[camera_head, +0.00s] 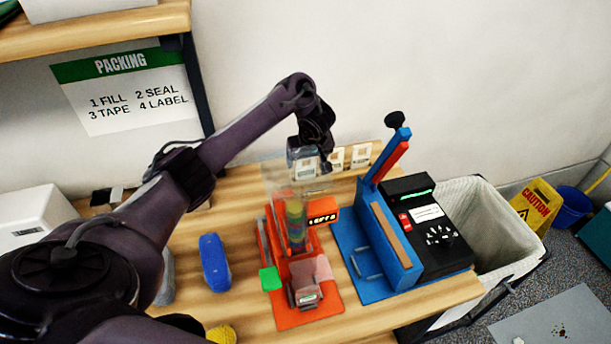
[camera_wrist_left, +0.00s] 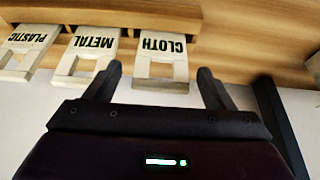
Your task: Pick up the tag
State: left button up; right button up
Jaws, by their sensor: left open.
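Three pale tags hang in a row from a wooden rail at the wall; their print is upside down in the left wrist view. They are the CLOTH tag (camera_wrist_left: 161,70), the METAL tag (camera_wrist_left: 90,55) and the PLASTIC tag (camera_wrist_left: 24,50). My left gripper (camera_wrist_left: 158,80) is open, one finger on each side of the CLOTH tag's lower part, with visible space at the right finger. In the head view my left gripper (camera_head: 307,160) is at the left end of the row, partly hiding the leftmost tag. My right gripper is not in view.
Below on the wooden table stand an orange fixture (camera_head: 310,315), a blue press (camera_head: 385,245) with a black control box (camera_head: 432,232), and a blue object (camera_head: 214,262). A lined bin (camera_head: 480,215) and a yellow caution sign (camera_head: 535,205) stand to the right.

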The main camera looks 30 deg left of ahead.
pick_arm(q)
jog(key=shift+s+a+f, duration=0.1)
jog(key=shift+a+f, duration=0.15)
jog(key=shift+f, duration=0.6)
jog(key=x, duration=0.3)
jog(key=shift+r, duration=0.1)
jog(key=shift+w, duration=0.35)
jog(key=shift+s+d+r, duration=0.1)
jog(key=shift+s+r, duration=0.1)
jog(key=shift+s, duration=0.05)
jog(key=c, duration=1)
jog(key=r, duration=0.4)
jog(key=shift+w+r, duration=0.2)
jog(key=shift+c, duration=0.2)
jog(key=shift+s+r+p, duration=0.15)
jog(key=shift+r+p, duration=2.1)
jog(key=shift+r, duration=0.55)
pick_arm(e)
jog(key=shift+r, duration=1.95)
